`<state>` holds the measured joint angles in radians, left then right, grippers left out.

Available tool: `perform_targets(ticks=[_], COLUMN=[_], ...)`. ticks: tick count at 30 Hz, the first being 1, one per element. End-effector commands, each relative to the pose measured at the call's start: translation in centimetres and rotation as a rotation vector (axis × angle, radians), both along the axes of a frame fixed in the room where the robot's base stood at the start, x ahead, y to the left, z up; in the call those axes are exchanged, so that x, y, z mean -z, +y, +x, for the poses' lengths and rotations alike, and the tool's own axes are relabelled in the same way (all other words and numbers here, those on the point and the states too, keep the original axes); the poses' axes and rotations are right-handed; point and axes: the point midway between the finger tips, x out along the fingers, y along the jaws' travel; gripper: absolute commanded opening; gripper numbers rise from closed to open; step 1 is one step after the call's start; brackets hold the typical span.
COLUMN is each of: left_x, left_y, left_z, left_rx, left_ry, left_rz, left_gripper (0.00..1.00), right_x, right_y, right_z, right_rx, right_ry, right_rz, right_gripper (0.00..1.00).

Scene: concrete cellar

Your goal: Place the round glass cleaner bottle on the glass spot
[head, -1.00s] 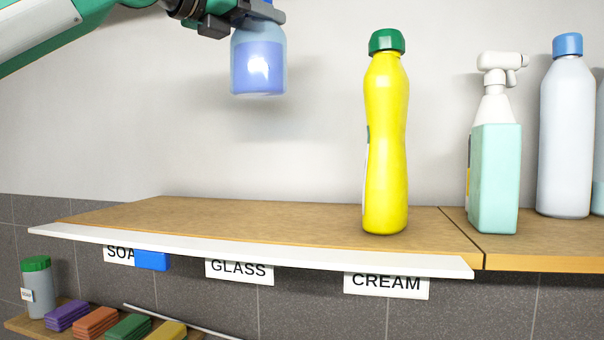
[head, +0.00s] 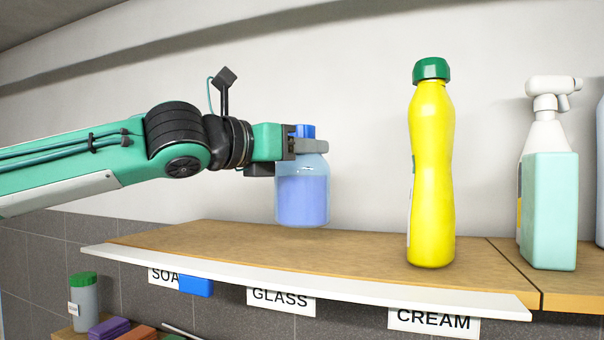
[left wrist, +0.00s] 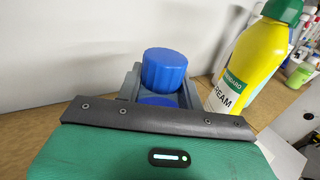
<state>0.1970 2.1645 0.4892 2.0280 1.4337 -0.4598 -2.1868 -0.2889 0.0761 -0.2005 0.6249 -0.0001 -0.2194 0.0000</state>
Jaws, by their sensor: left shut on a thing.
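The round glass cleaner bottle (head: 302,195) is clear with blue liquid and a blue cap. My left gripper (head: 308,146) is shut on it just below the cap and holds it upright. In the left wrist view its blue cap (left wrist: 164,68) shows between the fingers. The bottle hangs over the wooden shelf (head: 200,243), above and behind the GLASS label (head: 281,299). Its base looks close to the board; I cannot tell the exact gap. My right gripper is not in view.
A yellow cream bottle (head: 431,185) stands right of the held bottle, above the CREAM label (head: 433,321). A blue block (head: 196,286) partly covers the SOAP label (head: 163,275). The shelf's left part is clear.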

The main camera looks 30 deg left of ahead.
Motion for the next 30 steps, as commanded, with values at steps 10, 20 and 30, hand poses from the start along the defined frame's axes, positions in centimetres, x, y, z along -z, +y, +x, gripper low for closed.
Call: perform_targets(ticks=[10, 20, 30], left_x=[3.3, 3.9, 4.2], left_y=[0.0, 0.0, 0.0], left_z=[0.0, 0.0, 0.0], left_rx=[0.003, 0.0, -0.001], left_ry=[0.0, -0.003, 0.0], left_rz=[-0.001, 0.0, 0.001], left_gripper=[0.0, 0.0, 0.59], right_x=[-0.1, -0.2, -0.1], right_y=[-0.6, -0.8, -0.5], right_z=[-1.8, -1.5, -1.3], right_rx=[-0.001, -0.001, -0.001], right_ry=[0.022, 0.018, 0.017], right_rz=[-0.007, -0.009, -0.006], right_gripper=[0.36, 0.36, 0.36])
